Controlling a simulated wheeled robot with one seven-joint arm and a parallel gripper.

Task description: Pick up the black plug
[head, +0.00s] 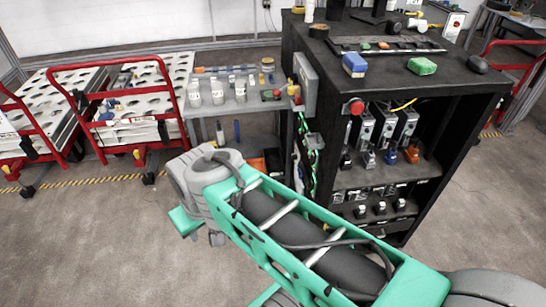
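A dark, black-looking plug (345,160) stands at the left end of a row of plugs on the upper inner shelf of the black cabinet. It is small in the head view, so its details are unclear. To its right stand a grey-blue plug (369,159), a blue plug (391,155) and an orange plug (412,153). Several small black-and-white pieces (380,208) sit on the shelf below; I cannot tell whether they are plugs. My green and grey arm crosses the foreground, left of and in front of the cabinet. My gripper does not show.
The black cabinet (445,120) has an open front. A blue block (354,64) and a green block (422,66) lie on top. A grey table (258,104) with white bottles and red-framed carts (117,107) stand left. Floor in front is clear.

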